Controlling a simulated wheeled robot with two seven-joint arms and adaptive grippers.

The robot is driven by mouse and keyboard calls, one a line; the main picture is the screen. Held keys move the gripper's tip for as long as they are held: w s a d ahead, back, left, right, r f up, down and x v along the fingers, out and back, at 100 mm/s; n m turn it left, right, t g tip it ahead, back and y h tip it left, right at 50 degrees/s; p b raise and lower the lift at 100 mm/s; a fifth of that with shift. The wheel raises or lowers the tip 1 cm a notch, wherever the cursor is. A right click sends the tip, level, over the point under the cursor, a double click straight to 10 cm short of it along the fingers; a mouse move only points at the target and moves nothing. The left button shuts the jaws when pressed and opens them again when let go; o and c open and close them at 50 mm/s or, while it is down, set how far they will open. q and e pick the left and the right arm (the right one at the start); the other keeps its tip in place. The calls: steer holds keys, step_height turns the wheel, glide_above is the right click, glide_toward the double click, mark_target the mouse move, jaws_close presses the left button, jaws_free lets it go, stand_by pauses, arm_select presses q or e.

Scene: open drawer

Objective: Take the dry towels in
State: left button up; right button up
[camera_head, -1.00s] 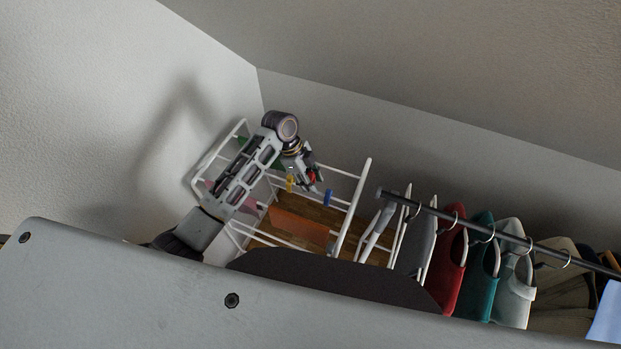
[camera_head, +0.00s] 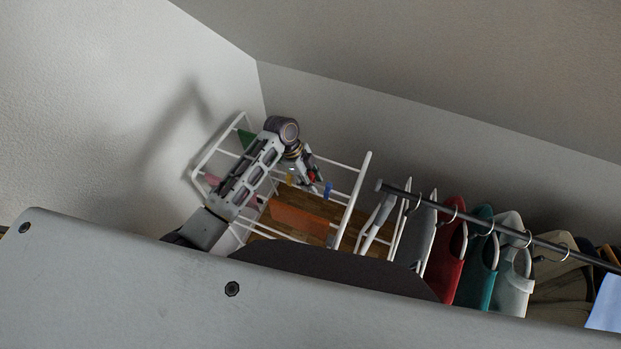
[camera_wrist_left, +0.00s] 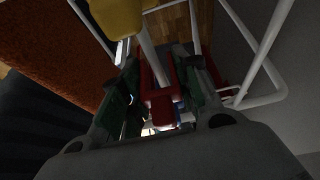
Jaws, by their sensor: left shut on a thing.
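In the head view a white drying rack (camera_head: 352,205) stands in the corner. An orange-brown towel (camera_head: 300,219) hangs in it and fills the upper left of the left wrist view (camera_wrist_left: 50,50). Green (camera_head: 246,138) and pink (camera_head: 213,178) cloths show partly behind my left arm. My left gripper (camera_head: 313,181) is at the rack's bars. In the wrist view its fingers (camera_wrist_left: 160,105) are shut on a red clothespin (camera_wrist_left: 162,108), beside a white bar. Yellow (camera_head: 289,178) and blue (camera_head: 328,189) clothespins are near it. My right gripper is not in view.
A dark rail (camera_head: 480,224) with several hanging garments, including a red one (camera_head: 449,255) and a teal one (camera_head: 477,270), runs right of the rack. A wall (camera_head: 90,110) is close to the left. A wooden floor (camera_head: 330,205) shows below the rack.

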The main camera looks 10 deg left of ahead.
mark_target(311, 174)
arm_select(q)
steer(key=shift+f, duration=0.7)
steer(key=shift+f+b, duration=0.2)
steer(key=shift+b, duration=0.1)
steer(key=o, duration=0.8)
steer(key=shift+r, duration=0.1)
steer(key=shift+r, duration=4.9)
